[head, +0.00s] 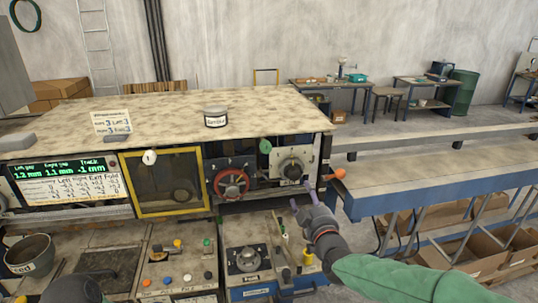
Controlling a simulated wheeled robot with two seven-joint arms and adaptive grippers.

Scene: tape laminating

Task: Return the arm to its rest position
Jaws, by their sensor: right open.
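My right gripper (303,197) is open and empty, in front of the machine's right end. Its fingers point up toward the round grey dial (291,168) and look apart from it, though depth is hard to judge. My right arm, in a green sleeve, comes in from the lower right. My left gripper is not in view.
The machine has a worn top (170,105), a red handwheel (231,184), a yellow-framed window (165,181) and an orange-knobbed lever (339,173). Below is a control panel (262,255) with levers. A blue-edged table (440,190) stands right, with cardboard boxes (465,260) beneath.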

